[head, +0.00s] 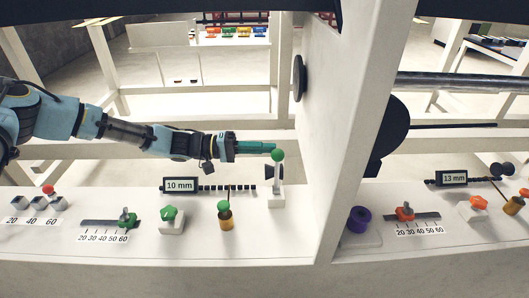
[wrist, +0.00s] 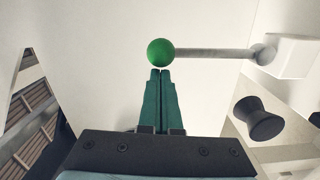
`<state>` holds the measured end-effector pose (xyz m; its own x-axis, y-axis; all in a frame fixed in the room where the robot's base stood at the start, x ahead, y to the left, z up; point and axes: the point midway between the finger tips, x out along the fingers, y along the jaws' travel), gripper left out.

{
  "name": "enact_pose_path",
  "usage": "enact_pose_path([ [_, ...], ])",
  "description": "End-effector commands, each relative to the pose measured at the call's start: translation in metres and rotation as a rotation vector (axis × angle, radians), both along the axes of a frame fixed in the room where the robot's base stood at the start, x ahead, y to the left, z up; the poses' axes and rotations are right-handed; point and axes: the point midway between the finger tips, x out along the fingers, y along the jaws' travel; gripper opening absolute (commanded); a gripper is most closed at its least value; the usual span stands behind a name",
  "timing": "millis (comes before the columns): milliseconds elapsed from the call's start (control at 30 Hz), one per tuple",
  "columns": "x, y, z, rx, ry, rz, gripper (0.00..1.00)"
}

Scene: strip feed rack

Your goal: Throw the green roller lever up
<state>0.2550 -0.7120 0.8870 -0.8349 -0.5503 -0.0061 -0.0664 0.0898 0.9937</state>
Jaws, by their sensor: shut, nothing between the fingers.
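The green roller lever has a green ball knob (head: 278,155) on a thin grey rod above a small white block (head: 276,198) on the rack's ledge. In the wrist view, the green ball (wrist: 160,52) sits just beyond my fingertips, with its rod running right to the white block (wrist: 297,58). My gripper (head: 272,149) reaches in from the left, its green fingers shut and empty. The fingertips (wrist: 160,72) are right at the ball; I cannot tell whether they touch it. The ball is not between the fingers.
A black roller (wrist: 257,118) lies beside the lever. A white upright panel (head: 335,130) stands close to the right. On the ledge are a 10 mm display (head: 180,185), a green knob (head: 171,213), an orange-and-green part (head: 225,215) and a green slider (head: 127,217).

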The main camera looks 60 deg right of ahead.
Motion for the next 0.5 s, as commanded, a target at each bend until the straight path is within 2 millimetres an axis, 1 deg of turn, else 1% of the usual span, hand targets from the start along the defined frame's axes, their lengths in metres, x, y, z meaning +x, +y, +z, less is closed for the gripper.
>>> enact_pose_path([
  [33, -0.003, 0.006, -0.003, -0.037, -0.023, 0.001, 0.00],
  [233, -0.018, 0.026, -0.003, -0.191, -0.135, 0.001, 0.00],
  [500, -0.037, 0.051, -0.008, -0.386, -0.279, 0.001, 0.00],
])
